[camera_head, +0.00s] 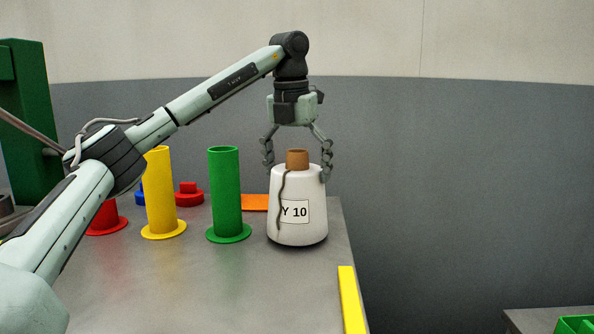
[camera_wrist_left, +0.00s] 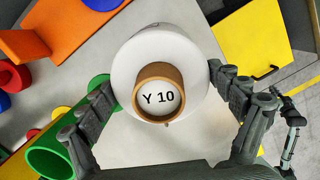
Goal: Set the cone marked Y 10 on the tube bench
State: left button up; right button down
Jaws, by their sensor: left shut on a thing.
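The white cone marked Y 10 (camera_head: 309,230) stands upright at the right end of the grey bench top (camera_head: 200,285), beside the green tube. It has a brown core on top and a dark strand down its front. Its base appears to be at the bench surface; I cannot tell whether it bears weight there. My left gripper (camera_head: 297,172) comes from above and is shut on the cone's upper part, one finger on each side. In the left wrist view the cone (camera_wrist_left: 193,50) shows from above, its core top reading Y 10, between the fingers (camera_wrist_left: 163,88). My right gripper is out of view.
A green tube (camera_head: 225,190), a yellow tube (camera_head: 159,195) and a red flanged piece (camera_head: 105,220) stand left of the cone. An orange piece (camera_head: 254,203) lies behind it. A yellow strip (camera_head: 350,300) lies along the right edge. A green crate (camera_head: 576,325) is at lower right.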

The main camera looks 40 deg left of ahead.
pick_arm(q)
jog(key=shift+f, duration=0.1)
jog(key=o, duration=1.6)
jog(key=shift+f, duration=0.1)
jog(key=r, duration=0.4)
jog(key=s+r, duration=0.1)
jog(key=r, duration=0.7)
jog(key=shift+s+d, duration=0.1)
jog(key=shift+s, duration=0.25)
